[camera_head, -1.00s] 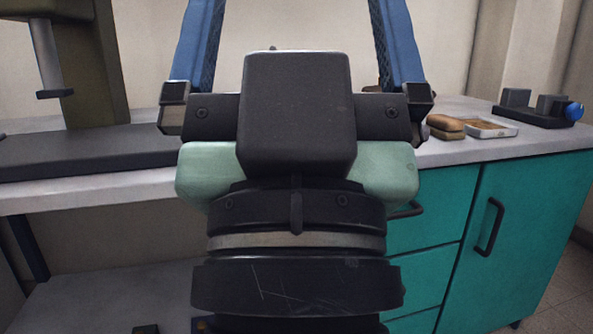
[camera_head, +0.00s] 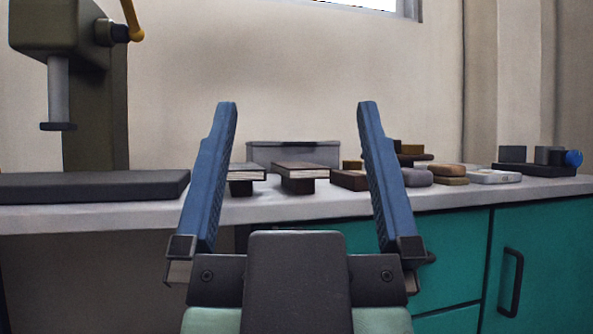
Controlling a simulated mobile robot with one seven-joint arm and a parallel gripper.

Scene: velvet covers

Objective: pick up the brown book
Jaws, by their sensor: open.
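Two books lie flat on small dark supports on the counter, seen almost edge-on with pale pages showing. The right one, a brown book (camera_head: 300,168), is near the middle of the view, between my fingers in the picture. The left book (camera_head: 247,171) looks dark too, and is partly hidden by my left finger; its cover colour is hard to tell. My gripper (camera_head: 298,106) is open and empty, its two blue fingers spread wide in front of the counter. It is apart from both books.
A grey box (camera_head: 293,152) stands behind the books. Brown blocks (camera_head: 349,180), rounded brown pieces (camera_head: 447,171) and a pale tray (camera_head: 494,177) lie to the right, by a black vise-like tool (camera_head: 537,168). A machine (camera_head: 92,100) with a dark base stands left. Teal cabinets (camera_head: 540,265) are below.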

